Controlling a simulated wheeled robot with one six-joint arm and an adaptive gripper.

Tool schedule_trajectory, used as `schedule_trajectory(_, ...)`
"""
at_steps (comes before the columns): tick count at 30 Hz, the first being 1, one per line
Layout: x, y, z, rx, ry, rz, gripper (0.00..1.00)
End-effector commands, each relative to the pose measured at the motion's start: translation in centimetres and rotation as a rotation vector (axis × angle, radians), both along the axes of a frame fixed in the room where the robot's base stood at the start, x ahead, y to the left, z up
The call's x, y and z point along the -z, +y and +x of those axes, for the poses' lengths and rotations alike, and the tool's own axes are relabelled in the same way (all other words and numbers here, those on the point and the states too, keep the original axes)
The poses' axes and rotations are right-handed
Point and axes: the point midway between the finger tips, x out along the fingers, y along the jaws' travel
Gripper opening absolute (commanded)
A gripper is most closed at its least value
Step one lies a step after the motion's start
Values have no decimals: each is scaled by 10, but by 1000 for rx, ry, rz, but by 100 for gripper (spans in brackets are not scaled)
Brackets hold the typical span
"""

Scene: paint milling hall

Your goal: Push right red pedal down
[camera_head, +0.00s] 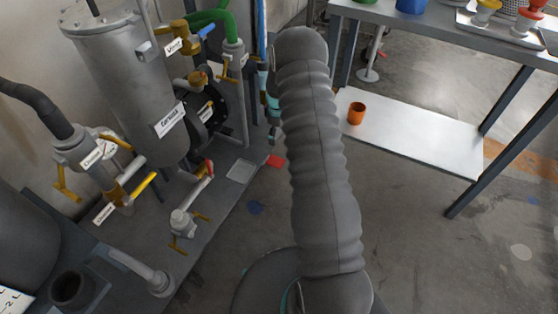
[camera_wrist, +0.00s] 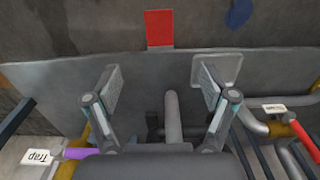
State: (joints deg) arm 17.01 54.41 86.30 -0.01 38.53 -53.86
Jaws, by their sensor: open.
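The red pedal (camera_head: 275,161) is a small flat red plate at the edge of the grey machine platform, just left of my arm in the head view. In the wrist view the red pedal (camera_wrist: 159,28) is at the top centre, sticking out past the platform edge. My gripper (camera_wrist: 160,85) is open and empty, its fingers spread wide over the platform. The pedal shows beyond the fingertips, between them in the picture, with no contact visible. In the head view my gripper is mostly hidden behind the arm.
A light grey square plate (camera_head: 241,170) lies on the platform left of the pedal. A grey tank (camera_head: 122,85), pipes and yellow-handled valves stand at left. A table (camera_head: 455,35) with a lower shelf (camera_head: 420,138) holding an orange cup (camera_head: 356,113) stands at right. Floor between is open.

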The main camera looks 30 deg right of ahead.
Motion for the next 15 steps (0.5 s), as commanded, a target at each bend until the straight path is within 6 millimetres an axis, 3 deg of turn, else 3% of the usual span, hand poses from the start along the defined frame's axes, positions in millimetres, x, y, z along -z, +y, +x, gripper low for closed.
schedule_trajectory(2, 15, -3, 0, -11, 9, 3, 83)
schedule_trajectory(11, 45, -6, -1, -20, 15, 5, 83)
schedule_trajectory(15, 70, -5, -1, -20, 15, 5, 83)
